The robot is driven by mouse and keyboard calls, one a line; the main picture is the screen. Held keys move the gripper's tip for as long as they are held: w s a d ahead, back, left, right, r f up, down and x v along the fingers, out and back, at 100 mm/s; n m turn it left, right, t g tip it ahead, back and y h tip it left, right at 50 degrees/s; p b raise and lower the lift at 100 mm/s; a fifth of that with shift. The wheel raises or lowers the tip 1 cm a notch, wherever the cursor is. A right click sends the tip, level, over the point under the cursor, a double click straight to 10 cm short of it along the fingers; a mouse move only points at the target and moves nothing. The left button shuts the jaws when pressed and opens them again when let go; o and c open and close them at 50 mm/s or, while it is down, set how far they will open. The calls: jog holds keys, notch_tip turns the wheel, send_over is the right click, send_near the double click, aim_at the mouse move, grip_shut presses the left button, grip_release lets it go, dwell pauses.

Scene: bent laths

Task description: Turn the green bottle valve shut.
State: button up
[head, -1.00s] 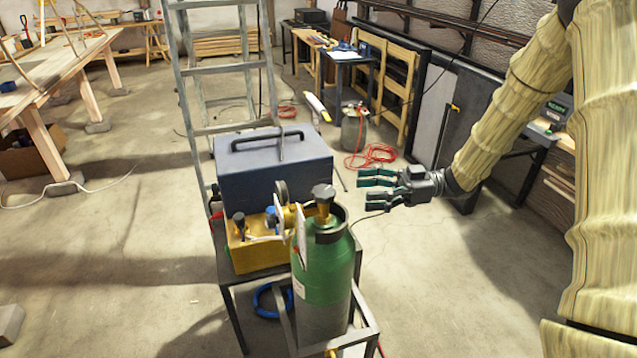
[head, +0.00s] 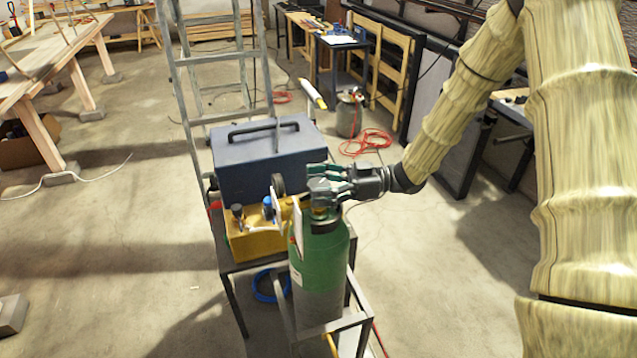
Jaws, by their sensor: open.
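The green bottle (head: 320,262) stands upright in a grey metal frame at the front of a small stand. Its valve (head: 320,212) is on top, brass-coloured below, with the knob mostly hidden by my gripper. My gripper (head: 318,180) is open, coming in from the right, with its fingers at the valve knob. I cannot tell whether the fingers touch the knob. A white tag (head: 297,228) hangs at the left of the valve.
A yellow box (head: 250,240) with knobs and a gauge stands close left of the bottle. A blue-grey case (head: 262,160) with a handle sits behind. A ladder (head: 185,90) rises behind that. The floor (head: 430,290) to the right is clear.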

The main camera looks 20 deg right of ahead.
jog(key=c, duration=1)
jog(key=shift+m+t, duration=0.4)
jog(key=shift+t, duration=0.2)
jog(key=m+t+h+b, duration=0.1)
jog(key=m+t, duration=0.1)
jog(key=t, duration=0.1)
jog(key=shift+f+m+t+h, duration=0.1)
jog(key=shift+m+t+h, duration=0.2)
jog(key=shift+t, duration=0.1)
jog(key=shift+m+t+h+b, duration=1.25)
jog(key=shift+m+t, duration=0.25)
jog(key=shift+t, duration=0.5)
jog(key=shift+m+t+h, duration=0.3)
jog(key=shift+t+h, duration=0.05)
jog(key=shift+t, duration=0.05)
jog(key=o, duration=1)
